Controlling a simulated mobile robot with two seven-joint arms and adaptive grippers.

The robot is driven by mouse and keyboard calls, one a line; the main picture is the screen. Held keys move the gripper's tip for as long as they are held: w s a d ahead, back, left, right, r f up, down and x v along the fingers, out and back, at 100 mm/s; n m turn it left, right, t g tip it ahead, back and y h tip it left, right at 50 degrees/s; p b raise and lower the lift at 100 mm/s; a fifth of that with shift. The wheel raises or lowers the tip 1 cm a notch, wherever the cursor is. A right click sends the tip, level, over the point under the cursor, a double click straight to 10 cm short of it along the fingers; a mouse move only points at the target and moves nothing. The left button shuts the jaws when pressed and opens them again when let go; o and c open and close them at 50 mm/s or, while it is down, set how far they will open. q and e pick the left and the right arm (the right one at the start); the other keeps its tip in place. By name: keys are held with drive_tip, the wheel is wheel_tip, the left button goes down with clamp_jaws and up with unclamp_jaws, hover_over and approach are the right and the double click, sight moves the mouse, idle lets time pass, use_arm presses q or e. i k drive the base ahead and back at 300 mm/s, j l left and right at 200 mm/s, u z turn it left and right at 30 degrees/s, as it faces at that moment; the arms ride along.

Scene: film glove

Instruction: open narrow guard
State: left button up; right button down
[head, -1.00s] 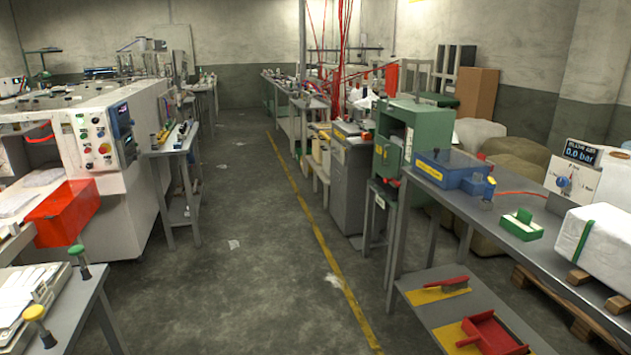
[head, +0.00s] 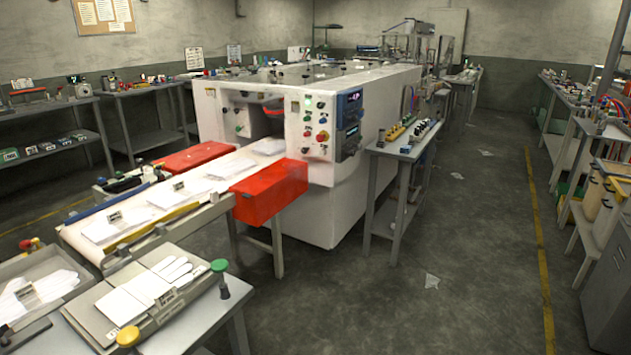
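A white machine (head: 344,199) with a conveyor (head: 90,248) running out of its front stands in the middle of the head view. A bright red box-like cover (head: 270,193) sits at the near side of the machine's mouth, beside the conveyor. A flatter red cover (head: 195,158) lies on the far side of the conveyor. I cannot tell which of the two is the narrow guard, and their hinges or handles are not clear. Neither of my grippers shows.
A near table (head: 238,300) holds a glove tray, a green knob (head: 219,265) and a yellow knob (head: 127,335). A control panel (head: 321,130) is on the machine front. A grey bench (head: 408,150) stands right of the machine.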

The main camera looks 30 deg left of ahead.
sight(251, 184)
drive_tip(key=i+u, duration=0.25)
drive_tip(key=i, duration=0.3)
drive_tip(key=i+l+u, duration=0.1)
drive_tip(key=i+u, duration=0.15)
drive_tip(key=i, duration=0.3)
drive_tip(key=i+l+u, duration=0.25)
drive_tip(key=i, duration=0.25)
drive_tip(key=i+j, duration=0.05)
